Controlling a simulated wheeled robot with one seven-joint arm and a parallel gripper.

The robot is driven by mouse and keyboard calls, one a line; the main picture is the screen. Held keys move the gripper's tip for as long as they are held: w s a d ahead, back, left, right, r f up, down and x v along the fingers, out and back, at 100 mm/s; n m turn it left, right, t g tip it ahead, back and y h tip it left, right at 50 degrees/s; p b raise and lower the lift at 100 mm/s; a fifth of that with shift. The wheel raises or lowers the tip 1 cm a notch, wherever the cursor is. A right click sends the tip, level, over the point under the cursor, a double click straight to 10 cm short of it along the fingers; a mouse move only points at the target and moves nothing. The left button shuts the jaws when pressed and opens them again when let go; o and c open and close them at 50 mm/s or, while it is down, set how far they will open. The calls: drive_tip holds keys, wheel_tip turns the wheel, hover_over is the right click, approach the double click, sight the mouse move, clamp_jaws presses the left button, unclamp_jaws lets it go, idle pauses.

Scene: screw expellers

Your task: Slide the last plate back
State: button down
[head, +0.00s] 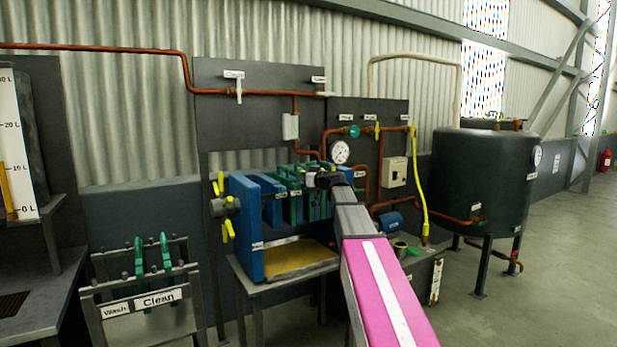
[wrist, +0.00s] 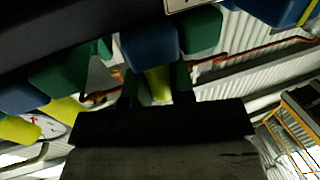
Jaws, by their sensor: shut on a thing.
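The filter press stands in the middle of the head view, with a large blue end plate (head: 245,228) at its left. Blue and green plates (head: 292,203) hang in a row to the right of it. My gripper (head: 322,180) is at the right part of the row, and my arm hides some of the plates. In the wrist view, the two dark fingers of my gripper (wrist: 156,84) stand on either side of a yellow handle (wrist: 157,80) and are shut on it. The handle joins a blue block (wrist: 149,46); green blocks are beside it. Which plate it belongs to is hard to tell.
A yellowish tray (head: 290,260) lies under the plates. A rack labelled Wash and Clean (head: 142,300) holds green pieces at the lower left. Copper pipes, a gauge (head: 339,152) and a yellow hose (head: 421,190) are behind. A dark tank (head: 484,178) stands right; open floor lies beyond.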

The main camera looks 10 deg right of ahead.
sight(297, 184)
drive_tip(key=a, duration=0.1)
drive_tip(key=s+a, duration=0.1)
drive_tip(key=a, duration=0.1)
drive_tip(key=shift+s, duration=0.1)
drive_tip(key=shift+d, duration=0.1)
drive_tip(key=c, duration=1)
unclamp_jaws()
drive_tip(key=shift+d, duration=0.1)
drive_tip(key=v, duration=1)
drive_tip(key=shift+s+d, duration=0.15)
drive_tip(key=shift+s, duration=0.1)
